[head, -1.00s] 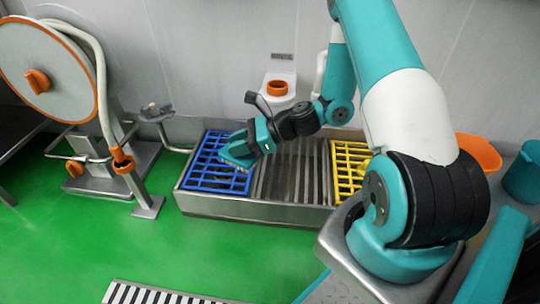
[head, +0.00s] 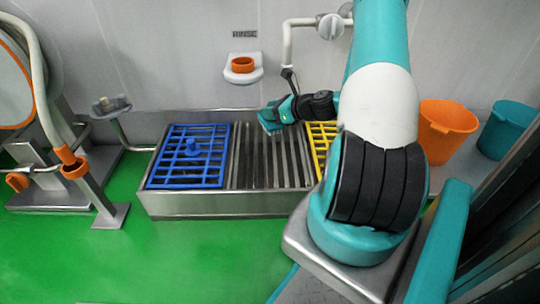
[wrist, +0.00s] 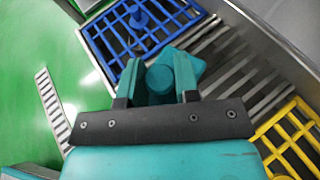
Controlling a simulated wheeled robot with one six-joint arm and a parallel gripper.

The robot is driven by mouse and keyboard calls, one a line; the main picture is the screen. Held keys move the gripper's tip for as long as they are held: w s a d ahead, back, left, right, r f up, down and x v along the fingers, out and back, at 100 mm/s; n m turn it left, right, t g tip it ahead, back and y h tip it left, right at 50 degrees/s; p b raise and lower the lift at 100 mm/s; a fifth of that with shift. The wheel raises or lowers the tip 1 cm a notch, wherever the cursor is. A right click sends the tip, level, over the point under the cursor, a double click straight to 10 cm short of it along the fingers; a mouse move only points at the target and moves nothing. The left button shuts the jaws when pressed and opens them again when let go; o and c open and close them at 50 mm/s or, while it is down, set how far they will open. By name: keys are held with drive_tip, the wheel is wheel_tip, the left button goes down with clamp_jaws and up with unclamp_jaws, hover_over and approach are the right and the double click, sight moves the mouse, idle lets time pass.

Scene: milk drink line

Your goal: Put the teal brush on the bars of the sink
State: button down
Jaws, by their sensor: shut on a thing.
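My gripper (head: 280,113) is shut on the teal brush (head: 269,124), holding it by its round knob. The brush also shows between the fingers in the wrist view (wrist: 187,68), with part of its flat block beyond them. In the head view, they are over the back part of the sink's bare steel bars (head: 262,172), left of the yellow grid. The wrist view also shows the bars (wrist: 237,75) beside the brush. The gap between brush and bars is hard to judge.
A blue grid (head: 163,168) with a blue knobbed thing (head: 192,148) covers the sink's left side. A yellow grid (head: 320,134) lies at the right, partly behind my arm. An orange bucket (head: 446,125) and a teal bucket (head: 508,130) stand farther right. The front bars look clear.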

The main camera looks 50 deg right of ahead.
wheel_tip(320, 180, down, 17)
drive_tip(key=b, duration=0.9)
drive_tip(key=shift+r, duration=0.25)
drive_tip(key=c, duration=0.8)
unclamp_jaws()
drive_tip(key=shift+c, duration=0.2)
